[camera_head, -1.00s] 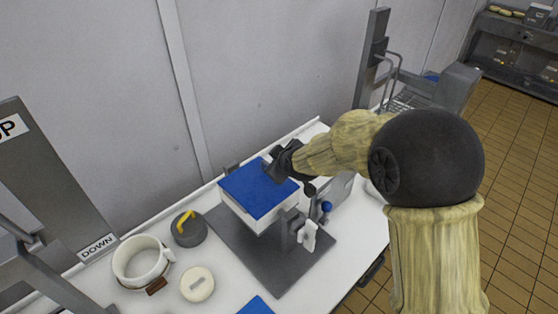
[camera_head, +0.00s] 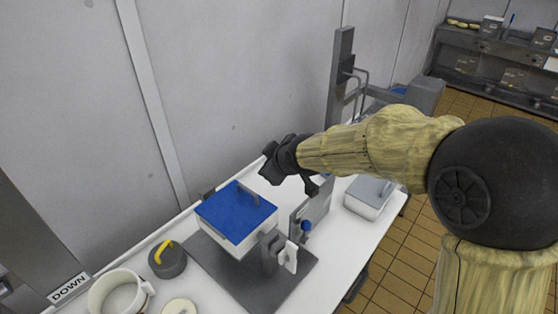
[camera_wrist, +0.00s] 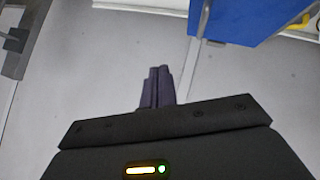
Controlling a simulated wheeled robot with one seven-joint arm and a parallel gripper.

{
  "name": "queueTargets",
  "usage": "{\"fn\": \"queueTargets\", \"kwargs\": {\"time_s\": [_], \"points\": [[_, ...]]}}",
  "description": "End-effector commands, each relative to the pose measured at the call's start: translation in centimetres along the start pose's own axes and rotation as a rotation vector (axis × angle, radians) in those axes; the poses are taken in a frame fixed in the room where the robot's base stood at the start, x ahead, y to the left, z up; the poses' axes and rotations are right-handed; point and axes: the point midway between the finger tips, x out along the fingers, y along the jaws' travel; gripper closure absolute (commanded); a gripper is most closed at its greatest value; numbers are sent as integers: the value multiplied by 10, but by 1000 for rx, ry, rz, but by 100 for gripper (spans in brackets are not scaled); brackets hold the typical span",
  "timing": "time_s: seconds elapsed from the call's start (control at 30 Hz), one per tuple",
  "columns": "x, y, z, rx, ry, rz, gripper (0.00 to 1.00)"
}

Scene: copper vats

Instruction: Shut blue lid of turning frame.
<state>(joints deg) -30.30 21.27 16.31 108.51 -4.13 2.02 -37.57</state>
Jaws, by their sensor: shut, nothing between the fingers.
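The blue lid (camera_head: 238,210) lies flat over the white box (camera_head: 226,234) held in the turning frame (camera_head: 268,256), and looks shut. A small handle stands up at the lid's far right side. Part of the lid shows at the top right of the wrist view (camera_wrist: 240,22). My gripper (camera_head: 268,172) is above and behind the lid, to its upper right, apart from it. Its fingers are together and empty, as they also show in the wrist view (camera_wrist: 157,85).
A grey weight with a yellow handle (camera_head: 167,259), a white mug (camera_head: 117,292) and a round white piece (camera_head: 180,307) stand left of the frame. A grey-lidded box (camera_head: 369,197) stands to the right. An upright grey post (camera_head: 340,90) rises behind.

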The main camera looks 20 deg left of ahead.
Motion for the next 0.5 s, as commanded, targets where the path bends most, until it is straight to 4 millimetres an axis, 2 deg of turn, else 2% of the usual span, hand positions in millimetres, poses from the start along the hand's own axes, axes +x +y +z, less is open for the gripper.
{"fn": "queueTargets", "kwargs": {"time_s": [0.2,0.5], "points": [[-19,10,4,2,-1,2,100],[-26,13,4,0,-2,1,100]]}}
